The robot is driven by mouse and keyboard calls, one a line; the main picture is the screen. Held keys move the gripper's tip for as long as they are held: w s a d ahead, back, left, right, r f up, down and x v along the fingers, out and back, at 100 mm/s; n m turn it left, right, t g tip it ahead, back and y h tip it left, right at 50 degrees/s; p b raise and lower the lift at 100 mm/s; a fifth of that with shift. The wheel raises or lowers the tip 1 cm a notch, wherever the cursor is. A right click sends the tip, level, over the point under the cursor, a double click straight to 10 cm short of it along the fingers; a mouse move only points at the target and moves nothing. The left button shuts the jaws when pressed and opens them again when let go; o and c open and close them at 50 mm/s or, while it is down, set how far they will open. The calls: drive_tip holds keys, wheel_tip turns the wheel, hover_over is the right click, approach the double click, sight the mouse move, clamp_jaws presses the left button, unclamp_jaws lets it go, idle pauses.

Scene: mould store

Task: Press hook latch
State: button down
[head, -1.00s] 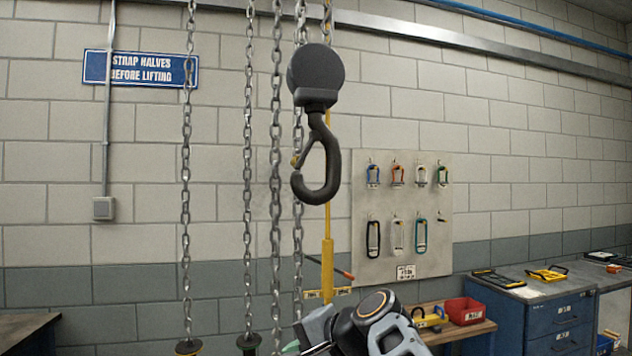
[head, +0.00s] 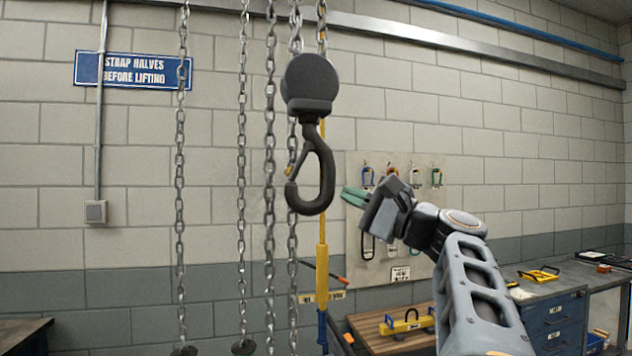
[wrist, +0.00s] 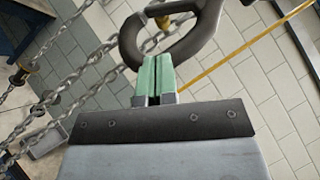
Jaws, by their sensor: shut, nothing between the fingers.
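The dark grey crane hook (head: 326,180) hangs from a round block (head: 310,82) in the middle of the head view. Its latch (head: 289,171) shows as a small brass-coloured piece at the left side, by the hook's opening. My gripper (head: 354,196), with green fingers, is just right of the hook, pointing left at it. In the wrist view the shut, empty fingers (wrist: 154,75) reach up to the hook's curve (wrist: 190,45). A brass piece of the latch (wrist: 163,21) shows beyond them. I cannot tell whether the fingers touch the hook.
Several chains (head: 180,200) hang left of the hook, close by. A yellow pole (head: 322,265) stands behind it. A pegboard (head: 355,250) with carabiners is on the wall behind my arm. A wooden bench (head: 375,327) and a blue cabinet (head: 556,318) stand at the right.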

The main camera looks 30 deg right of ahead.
sight(297, 164)
drive_tip(key=p+x, duration=0.4)
drive_tip(key=x, duration=0.6)
drive_tip(key=shift+s, duration=0.1)
